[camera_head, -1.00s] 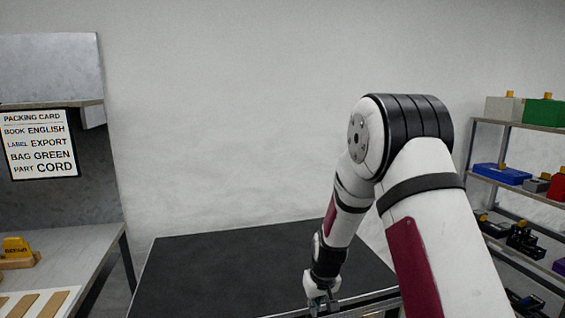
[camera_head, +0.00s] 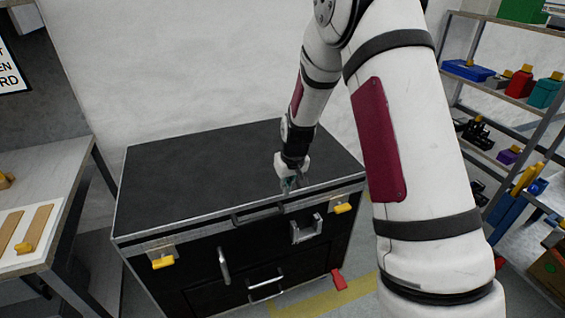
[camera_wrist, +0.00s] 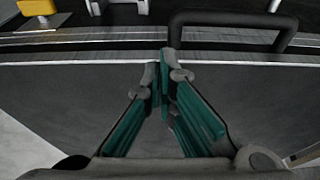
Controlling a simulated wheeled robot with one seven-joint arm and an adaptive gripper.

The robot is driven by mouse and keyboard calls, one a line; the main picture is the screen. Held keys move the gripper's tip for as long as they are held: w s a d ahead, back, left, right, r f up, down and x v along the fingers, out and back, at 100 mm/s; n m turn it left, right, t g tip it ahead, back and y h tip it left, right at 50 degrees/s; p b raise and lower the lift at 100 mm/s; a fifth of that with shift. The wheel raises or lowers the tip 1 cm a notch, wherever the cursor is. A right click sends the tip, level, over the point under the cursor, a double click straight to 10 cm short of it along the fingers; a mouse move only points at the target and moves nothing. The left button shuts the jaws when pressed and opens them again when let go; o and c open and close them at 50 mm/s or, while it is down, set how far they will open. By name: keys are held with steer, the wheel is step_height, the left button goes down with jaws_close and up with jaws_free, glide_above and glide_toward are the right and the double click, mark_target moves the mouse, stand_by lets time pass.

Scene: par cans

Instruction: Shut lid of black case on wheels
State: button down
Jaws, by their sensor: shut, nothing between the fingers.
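The black case (camera_head: 200,270) stands against the wall in the head view, with metal edging. Its black lid (camera_head: 200,165) lies flat across the top, and it looks level with the case's rim. Two yellow latches, left (camera_head: 163,262) and right (camera_head: 343,208), sit on the front near the rim. A black handle (camera_head: 258,215) is on the front edge; it also shows in the wrist view (camera_wrist: 225,18). My gripper (camera_head: 290,184) points down at the lid near its front edge, right of the middle. Its green-padded fingers (camera_wrist: 165,75) are shut and empty. Contact with the lid cannot be told.
A workbench (camera_head: 75,165) with a white tray stands close on the left. Shelves (camera_head: 510,95) with coloured boxes stand on the right. A red pedal-like part (camera_head: 338,279) sits low at the case's right front. Yellow floor tape (camera_head: 320,300) runs in front.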

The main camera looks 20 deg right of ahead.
steer(key=s+r, duration=0.3)
steer(key=s, duration=0.7)
steer(key=s+a+r+p, duration=0.1)
steer(key=s+a+r, duration=0.1)
steer(key=s+r, duration=0.5)
steer(key=s+a+r, duration=0.2)
steer(key=s+r, duration=0.1)
steer(key=r, duration=0.8)
steer(key=s+a+r+p, duration=0.1)
steer(key=s+r, duration=0.3)
steer(key=s, duration=0.4)
steer(key=s+r+t, duration=0.1)
steer(key=s+r, duration=0.4)
steer(key=s, duration=0.3)
steer(key=shift+s+a+r+p, duration=0.15)
steer(key=shift+s+a+p, duration=0.2)
steer(key=shift+s+p, duration=0.05)
steer(key=shift+a, duration=0.1)
